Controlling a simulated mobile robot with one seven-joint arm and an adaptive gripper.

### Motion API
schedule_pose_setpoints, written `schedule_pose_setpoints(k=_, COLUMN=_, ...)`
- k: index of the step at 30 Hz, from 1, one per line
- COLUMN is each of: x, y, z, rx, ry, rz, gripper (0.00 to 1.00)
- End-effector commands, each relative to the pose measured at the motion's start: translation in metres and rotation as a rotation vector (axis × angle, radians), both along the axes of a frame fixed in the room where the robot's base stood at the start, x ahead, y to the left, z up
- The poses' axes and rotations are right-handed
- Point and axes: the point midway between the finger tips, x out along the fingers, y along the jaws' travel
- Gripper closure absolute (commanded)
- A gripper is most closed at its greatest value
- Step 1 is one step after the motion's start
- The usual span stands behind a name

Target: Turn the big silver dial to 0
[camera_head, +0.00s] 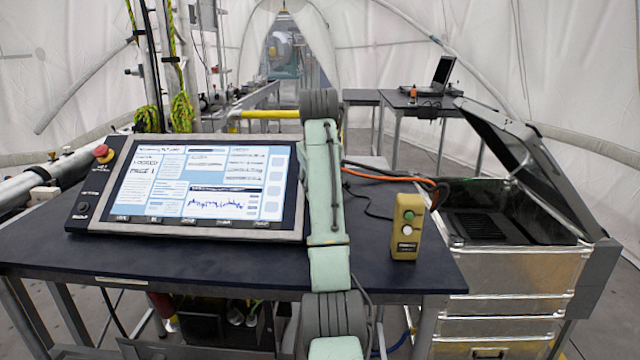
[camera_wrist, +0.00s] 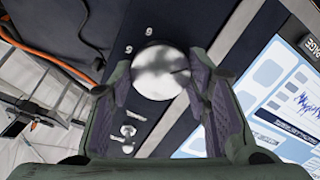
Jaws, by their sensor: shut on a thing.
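The big silver dial (camera_wrist: 162,76) shows in the wrist view, round and shiny on a dark panel. A small dark mark lies near its right side. My gripper (camera_wrist: 158,68) has one finger on each side of the dial and is shut on it. Pale numerals, which look like 6 and 5, stand on the panel above and left of the dial; the other numerals are hidden or out of view. In the head view the dial and my gripper are hidden, with my pale green arm in front.
A tilted screen console (camera_head: 190,188) with a red stop button (camera_head: 103,152) stands on the dark table (camera_head: 150,262). A yellow button box (camera_head: 407,227) stands at the table's right, with cables behind it. An open metal case (camera_head: 520,262) is beyond. Small metal switches (camera_wrist: 128,131) sit below the dial.

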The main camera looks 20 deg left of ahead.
Motion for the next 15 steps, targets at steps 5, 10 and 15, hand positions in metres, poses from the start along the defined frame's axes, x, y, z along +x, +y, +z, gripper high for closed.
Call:
schedule_pose_setpoints(k=5, x=0.0001, y=0.0000, z=0.0010, rx=-0.001, ry=-0.003, rz=0.003, gripper=0.84)
schedule_pose_setpoints(k=10, x=0.0001, y=0.0000, z=0.0011, rx=-0.001, ry=-0.003, rz=0.003, gripper=0.53)
schedule_pose_setpoints(k=15, x=0.0000, y=0.0000, z=0.0008, rx=-0.001, ry=-0.002, rz=0.001, gripper=0.42)
